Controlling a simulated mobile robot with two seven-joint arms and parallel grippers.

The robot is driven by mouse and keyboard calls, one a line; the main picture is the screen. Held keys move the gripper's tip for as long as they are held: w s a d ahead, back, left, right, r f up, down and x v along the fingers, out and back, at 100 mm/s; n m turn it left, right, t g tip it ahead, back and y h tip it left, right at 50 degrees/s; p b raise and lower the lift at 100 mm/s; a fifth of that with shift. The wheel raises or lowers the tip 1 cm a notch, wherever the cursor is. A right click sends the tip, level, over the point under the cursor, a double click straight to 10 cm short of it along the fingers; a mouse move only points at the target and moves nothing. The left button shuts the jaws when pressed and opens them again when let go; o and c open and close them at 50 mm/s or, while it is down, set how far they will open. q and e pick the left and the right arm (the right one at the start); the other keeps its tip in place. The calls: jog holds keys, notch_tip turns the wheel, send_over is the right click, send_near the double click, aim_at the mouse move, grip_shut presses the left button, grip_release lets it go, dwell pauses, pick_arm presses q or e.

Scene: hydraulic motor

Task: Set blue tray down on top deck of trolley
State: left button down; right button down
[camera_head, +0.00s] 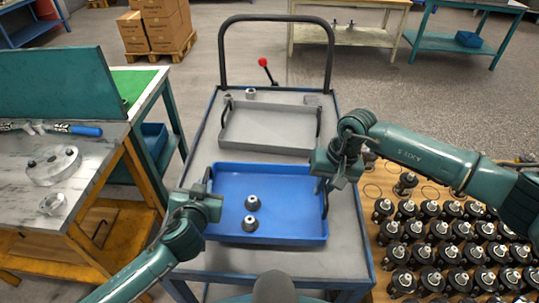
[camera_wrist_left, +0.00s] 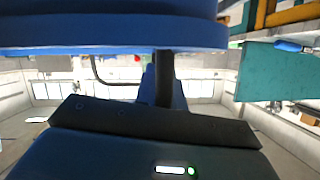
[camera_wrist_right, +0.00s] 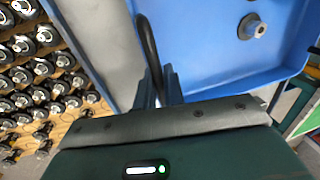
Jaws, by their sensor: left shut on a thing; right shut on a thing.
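My left gripper (camera_head: 208,190) is shut on the tray's left handle. My right gripper (camera_head: 328,178) is shut on the tray's right black handle (camera_wrist_right: 148,45). The tray's blue edge (camera_wrist_left: 110,40) fills the top of the left wrist view. I cannot tell whether the tray's underside touches the deck.
A grey tray (camera_head: 270,128) lies on the far half of the deck, before the black push handle (camera_head: 222,60). A workbench (camera_head: 90,165) stands to the left. A board with several black-and-silver parts (camera_head: 440,230) is to the right.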

aim_at(321, 205)
pick_arm(q)
jog(key=shift+a+f, duration=0.15)
pick_arm(e)
jog(key=shift+w+d+f, duration=0.1)
jog(key=shift+d+f, duration=0.1)
